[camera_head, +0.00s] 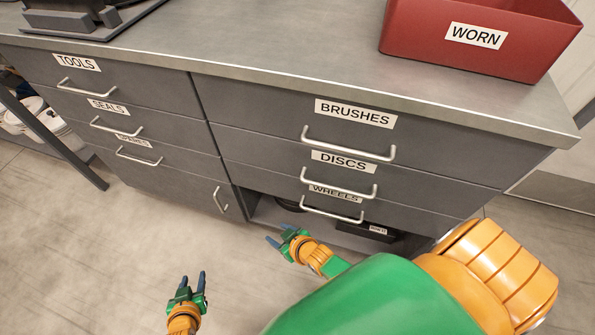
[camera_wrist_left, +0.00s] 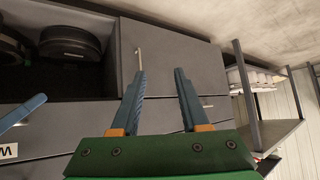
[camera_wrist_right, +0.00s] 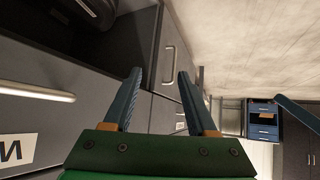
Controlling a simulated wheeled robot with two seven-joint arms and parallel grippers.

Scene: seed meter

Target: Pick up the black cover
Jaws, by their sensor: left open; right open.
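I cannot tell for sure which thing is the black cover. A black round part (camera_wrist_left: 70,42) sits in the open compartment under the drawers in the left wrist view; dark parts (camera_head: 290,203) show there in the head view, mostly hidden by the drawer fronts. A dark round part (camera_wrist_right: 98,10) also shows at the top of the right wrist view. My left gripper (camera_head: 192,281) is open and empty, low in front of the cabinet. My right gripper (camera_head: 279,238) is open and empty, nearer the compartment, and touches nothing that I can see.
A dark machine (camera_head: 70,14) stands on the counter at the back left. A red WORN bin (camera_head: 480,45) stands at the right. Labelled drawers with bar handles are shut, including BRUSHES (camera_head: 350,150). A small black labelled box (camera_head: 378,232) sits in the compartment. Floor in front is clear.

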